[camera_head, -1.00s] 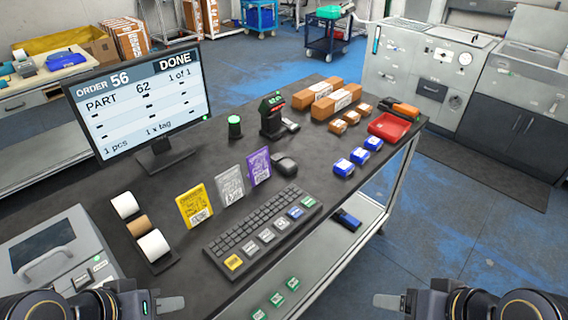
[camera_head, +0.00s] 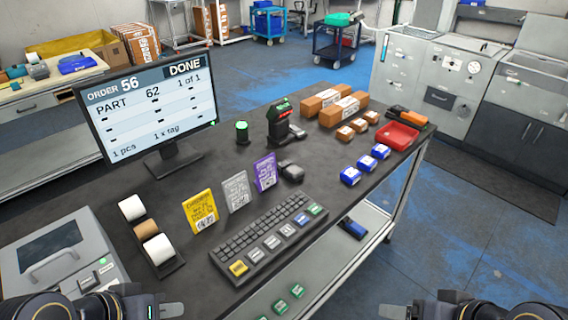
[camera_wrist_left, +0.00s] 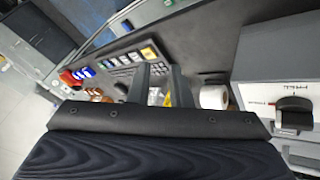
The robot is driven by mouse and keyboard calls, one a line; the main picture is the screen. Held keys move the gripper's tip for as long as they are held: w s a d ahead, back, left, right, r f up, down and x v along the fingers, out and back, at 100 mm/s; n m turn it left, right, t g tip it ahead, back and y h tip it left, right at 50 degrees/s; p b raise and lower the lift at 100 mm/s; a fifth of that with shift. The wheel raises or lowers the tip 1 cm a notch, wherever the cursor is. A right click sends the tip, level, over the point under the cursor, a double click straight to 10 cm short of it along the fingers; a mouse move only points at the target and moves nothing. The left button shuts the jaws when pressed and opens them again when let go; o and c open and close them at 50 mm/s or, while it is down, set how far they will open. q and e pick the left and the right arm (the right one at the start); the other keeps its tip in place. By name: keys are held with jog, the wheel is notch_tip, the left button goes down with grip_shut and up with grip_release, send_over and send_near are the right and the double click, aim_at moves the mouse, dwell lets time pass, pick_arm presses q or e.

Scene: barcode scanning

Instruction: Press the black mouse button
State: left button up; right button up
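The small black mouse (camera_head: 291,172) lies on the dark table, just right of the purple card (camera_head: 265,171) and behind the keyboard (camera_head: 270,240). Its individual buttons are too small to make out. My left gripper (camera_head: 172,310) is at the bottom left of the head view, in front of the table and far from the mouse. In the left wrist view its two fingers (camera_wrist_left: 160,82) stand apart with nothing between them. My right gripper (camera_head: 392,311) is at the bottom right, far from the mouse; only part of its fingers shows, so its opening is unclear.
The monitor (camera_head: 150,112) reads DONE. Yellow (camera_head: 199,211) and grey (camera_head: 236,191) cards stand left of the mouse. A black scanner device (camera_head: 281,122) stands behind it. Blue boxes (camera_head: 365,163) and a red tray (camera_head: 397,136) are to the right. Label rolls (camera_head: 157,248) are left.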

pick_arm(q)
grip_shut()
dwell(1.4)
